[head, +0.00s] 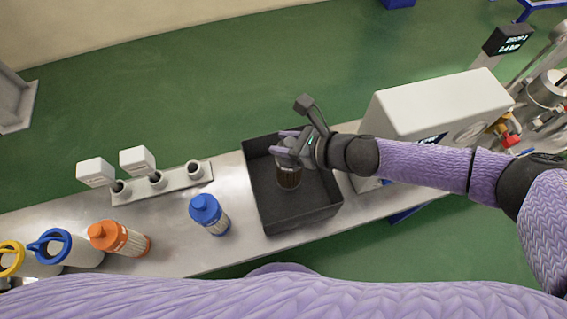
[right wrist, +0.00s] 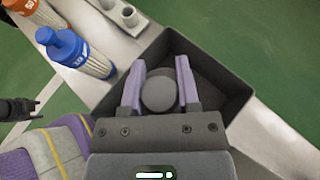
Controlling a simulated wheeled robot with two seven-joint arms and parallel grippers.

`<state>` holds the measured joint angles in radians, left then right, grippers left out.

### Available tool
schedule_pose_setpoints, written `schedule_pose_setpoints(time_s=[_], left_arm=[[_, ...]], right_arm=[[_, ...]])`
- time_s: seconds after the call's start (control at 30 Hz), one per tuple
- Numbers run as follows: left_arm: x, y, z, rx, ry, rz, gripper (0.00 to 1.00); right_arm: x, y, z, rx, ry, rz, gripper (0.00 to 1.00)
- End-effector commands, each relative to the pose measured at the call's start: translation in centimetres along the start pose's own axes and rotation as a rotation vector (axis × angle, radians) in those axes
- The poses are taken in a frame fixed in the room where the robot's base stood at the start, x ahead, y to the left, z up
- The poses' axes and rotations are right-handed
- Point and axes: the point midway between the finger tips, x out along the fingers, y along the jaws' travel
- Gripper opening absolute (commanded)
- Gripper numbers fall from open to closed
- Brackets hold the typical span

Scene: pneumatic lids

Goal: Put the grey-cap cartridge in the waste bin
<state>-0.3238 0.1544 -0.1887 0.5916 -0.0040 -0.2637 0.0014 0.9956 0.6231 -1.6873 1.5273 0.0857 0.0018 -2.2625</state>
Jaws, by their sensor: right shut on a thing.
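The grey-cap cartridge (head: 289,178) is upright in my right gripper (head: 287,150). Its dark ribbed body shows below the fingers in the head view. In the right wrist view its round grey cap (right wrist: 158,93) sits between the two purple fingers of my right gripper (right wrist: 160,90). The waste bin (head: 259,195) is a dark open box on the bench, and the cartridge shows over its inside. I cannot tell whether the cartridge touches the bin floor. The bin's wall also shows in the right wrist view (right wrist: 238,105).
A blue-cap cartridge (head: 209,214) stands left of the bin, with an orange-cap cartridge (head: 119,238) further left. A rack (head: 160,183) with several sockets is behind them. Blue-rimmed (head: 66,248) and yellow-rimmed (head: 14,258) containers are at far left. A white machine (head: 440,108) stands right of the bin.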

Motion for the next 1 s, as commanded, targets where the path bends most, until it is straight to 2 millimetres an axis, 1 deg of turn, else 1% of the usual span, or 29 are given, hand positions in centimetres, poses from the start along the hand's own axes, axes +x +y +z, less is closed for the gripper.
schedule_pose_setpoints(time_s=[0.03,0.13,0.23,0.27,0.43,0.6,0.63,0.67,0.7,0.77,0.8,1.0], left_arm=[[0.8,0.1,0.0,-0.001,-0.004,0.002,0.59],[1.7,0.4,-0.2,-0.004,-0.010,0.006,0.59],[2.9,0.8,-0.4,-0.007,-0.017,0.012,0.59],[3.0,0.9,-0.5,-0.008,-0.017,0.013,0.59],[2.6,0.8,-0.9,-0.009,-0.009,0.012,0.59],[2.9,0.8,-0.7,-0.008,-0.012,0.011,0.59],[2.8,0.8,-0.7,-0.008,-0.012,0.011,0.59],[2.8,0.8,-0.7,-0.007,-0.012,0.011,0.59],[2.8,0.7,-0.6,-0.007,-0.013,0.010,0.59],[2.8,0.7,-0.5,-0.007,-0.015,0.010,0.59],[2.8,0.7,-0.3,-0.006,-0.016,0.009,0.59],[2.8,0.7,0.1,-0.005,-0.024,0.009,0.59]], right_arm=[[0.5,0.0,-0.9,0.001,-0.001,0.002,0.00],[1.3,0.0,-2.2,0.002,-0.002,0.002,0.00],[2.3,0.0,-4.0,0.003,0.000,0.001,0.00],[2.4,0.0,-4.1,0.001,-0.001,0.001,0.00],[2.1,0.0,-3.6,-0.003,-0.004,-0.001,0.00],[2.4,0.0,-4.0,-0.002,-0.003,0.000,0.00],[2.3,0.0,-4.0,-0.003,-0.002,-0.001,0.47],[2.3,0.0,-4.0,-0.003,-0.002,-0.001,0.53],[2.3,0.0,-4.0,-0.003,-0.002,-0.001,0.62],[2.3,0.0,-4.0,-0.003,-0.002,-0.001,0.74],[2.3,0.0,-4.0,-0.002,-0.002,-0.001,0.76],[2.3,0.0,-4.0,-0.002,-0.002,-0.001,0.76]])
